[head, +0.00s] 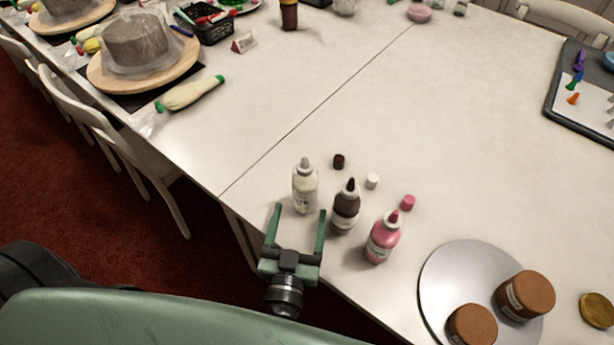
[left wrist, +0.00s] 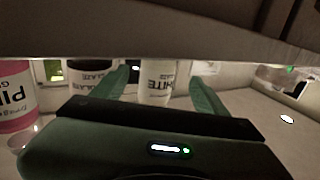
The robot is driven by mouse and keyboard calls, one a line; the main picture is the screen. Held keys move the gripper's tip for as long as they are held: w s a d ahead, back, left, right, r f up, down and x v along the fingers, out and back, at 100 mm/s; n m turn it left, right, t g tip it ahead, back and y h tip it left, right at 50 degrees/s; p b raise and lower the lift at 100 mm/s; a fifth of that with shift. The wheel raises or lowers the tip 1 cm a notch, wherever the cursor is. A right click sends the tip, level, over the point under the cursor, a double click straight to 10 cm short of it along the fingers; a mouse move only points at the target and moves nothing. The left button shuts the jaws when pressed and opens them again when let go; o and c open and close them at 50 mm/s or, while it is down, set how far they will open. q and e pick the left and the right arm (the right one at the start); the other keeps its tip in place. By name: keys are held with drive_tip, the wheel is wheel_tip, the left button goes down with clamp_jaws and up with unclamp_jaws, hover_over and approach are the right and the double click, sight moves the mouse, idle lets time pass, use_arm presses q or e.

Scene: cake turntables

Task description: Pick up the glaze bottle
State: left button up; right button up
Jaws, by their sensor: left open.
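Three glaze bottles stand upright near the table's front edge in the head view: a white one (head: 304,187), a dark brown one (head: 345,208) and a pink one (head: 382,240). My left gripper (head: 299,210) is open, its fingers pointing at the white bottle, which stands just beyond the tips. In the left wrist view, the white bottle (left wrist: 157,83) shows between the open fingers (left wrist: 159,76), the dark bottle (left wrist: 90,78) is left of them, and the pink bottle (left wrist: 15,98) is at the far left. Contact with the white bottle cannot be told. My right gripper is not in view.
Loose caps, dark (head: 339,161), white (head: 372,181) and pink (head: 408,202), lie behind the bottles. A silver turntable (head: 448,275) with brown jars (head: 525,295) is at right. A cake on a wooden turntable (head: 105,78) is at far left. The table's middle is clear.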

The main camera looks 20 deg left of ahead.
sight(303, 204)
use_arm(q)
drive_tip(key=w, duration=0.3)
drive_tip(key=shift+a+r, duration=0.1)
drive_tip(key=shift+r, duration=0.3)
drive_tip(key=shift+w+a, duration=0.15)
drive_tip(key=shift+w, duration=1.05)
drive_tip(key=shift+w+f+p, duration=0.1)
drive_tip(key=shift+w+p, duration=0.15)
drive_tip(key=shift+p, duration=0.05)
drive_tip(key=c, duration=1)
drive_tip(key=shift+o, duration=0.2)
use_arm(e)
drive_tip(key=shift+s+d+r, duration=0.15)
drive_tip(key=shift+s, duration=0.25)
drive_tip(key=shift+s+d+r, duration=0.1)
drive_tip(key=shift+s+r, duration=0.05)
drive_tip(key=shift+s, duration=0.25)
